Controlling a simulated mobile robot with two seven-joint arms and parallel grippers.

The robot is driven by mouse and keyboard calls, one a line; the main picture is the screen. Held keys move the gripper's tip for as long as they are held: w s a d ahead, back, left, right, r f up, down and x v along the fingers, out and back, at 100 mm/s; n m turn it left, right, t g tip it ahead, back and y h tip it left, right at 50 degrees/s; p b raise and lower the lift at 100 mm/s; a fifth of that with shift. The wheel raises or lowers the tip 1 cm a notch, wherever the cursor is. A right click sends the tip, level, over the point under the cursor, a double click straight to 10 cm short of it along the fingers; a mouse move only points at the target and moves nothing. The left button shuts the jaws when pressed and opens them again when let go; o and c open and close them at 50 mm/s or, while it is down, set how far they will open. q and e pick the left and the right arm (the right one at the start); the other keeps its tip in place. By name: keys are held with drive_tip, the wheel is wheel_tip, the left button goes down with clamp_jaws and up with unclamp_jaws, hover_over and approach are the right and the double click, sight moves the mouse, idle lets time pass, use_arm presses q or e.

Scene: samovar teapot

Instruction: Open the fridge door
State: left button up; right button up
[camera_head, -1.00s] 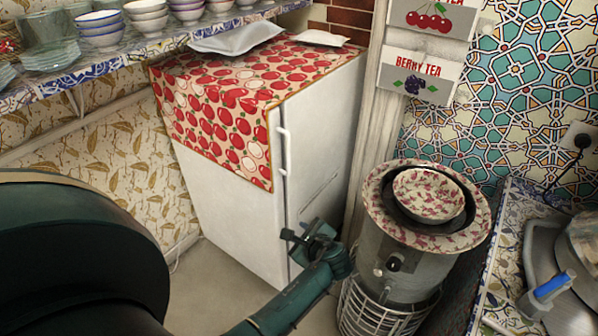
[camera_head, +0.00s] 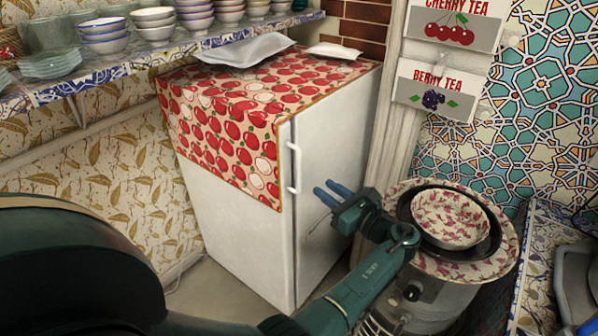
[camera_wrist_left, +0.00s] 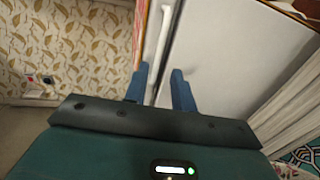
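The white fridge (camera_head: 235,235) stands against the wall, and its door looks closed. My right gripper is out of view.
A grey cylindrical stove (camera_head: 432,292) with a patterned bowl (camera_head: 450,219) stands right of the fridge, close to my left forearm. A shelf (camera_head: 110,75) with bowls runs along the upper left. Some floor (camera_head: 195,300) is clear before the fridge.

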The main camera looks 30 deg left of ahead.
use_arm(q)
drive_tip(key=b, duration=0.2)
hover_over(299, 190)
drive_tip(key=shift+w+a, duration=0.15)
drive_tip(key=shift+w, duration=0.1)
clamp_jaws()
idle(0.4)
